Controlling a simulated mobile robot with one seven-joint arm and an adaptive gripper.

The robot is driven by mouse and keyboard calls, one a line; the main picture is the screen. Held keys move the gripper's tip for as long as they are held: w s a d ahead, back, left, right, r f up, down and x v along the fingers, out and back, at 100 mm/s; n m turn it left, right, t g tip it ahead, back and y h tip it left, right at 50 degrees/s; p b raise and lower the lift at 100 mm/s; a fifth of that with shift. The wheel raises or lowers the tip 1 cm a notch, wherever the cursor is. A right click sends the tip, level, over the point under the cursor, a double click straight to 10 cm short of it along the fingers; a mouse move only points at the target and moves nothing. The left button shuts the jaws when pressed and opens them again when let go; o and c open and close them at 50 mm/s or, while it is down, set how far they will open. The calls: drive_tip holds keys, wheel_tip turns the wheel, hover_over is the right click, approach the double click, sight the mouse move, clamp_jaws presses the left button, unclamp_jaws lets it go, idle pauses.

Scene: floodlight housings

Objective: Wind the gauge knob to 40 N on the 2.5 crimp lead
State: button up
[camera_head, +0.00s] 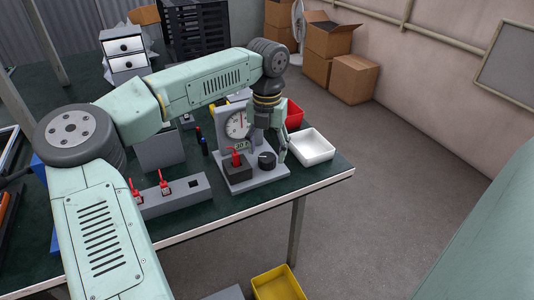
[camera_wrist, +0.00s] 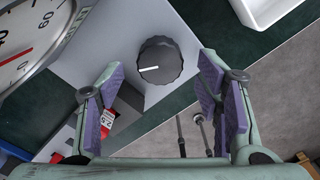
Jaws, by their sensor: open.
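The gauge stand (camera_head: 256,183) is at the front right of the bench with a round white dial (camera_head: 237,124). The dial also shows in part in the wrist view (camera_wrist: 25,35), with a red needle part at the left edge; its reading is not clear. The black gauge knob (camera_head: 267,160) is ridged; in the wrist view the knob (camera_wrist: 160,62) has a white mark pointing left. A red lead (camera_head: 236,158) stands in a dark block on the stand; its red tag (camera_wrist: 108,120) is partly behind a finger. My gripper (camera_wrist: 161,78) is open, its fingers apart either side of the knob's view, holding nothing.
A grey rail (camera_head: 180,196) left of the stand carries two red leads (camera_head: 165,187). A white tray (camera_head: 312,148) and a red bin (camera_head: 294,115) stand right of and behind the stand. The bench's front edge is close. A yellow crate (camera_head: 278,284) is below.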

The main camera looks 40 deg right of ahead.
sight(267, 161)
drive_tip(key=shift+f, duration=1.45)
drive_tip(key=shift+c, duration=0.3)
drive_tip(key=c, duration=1.1)
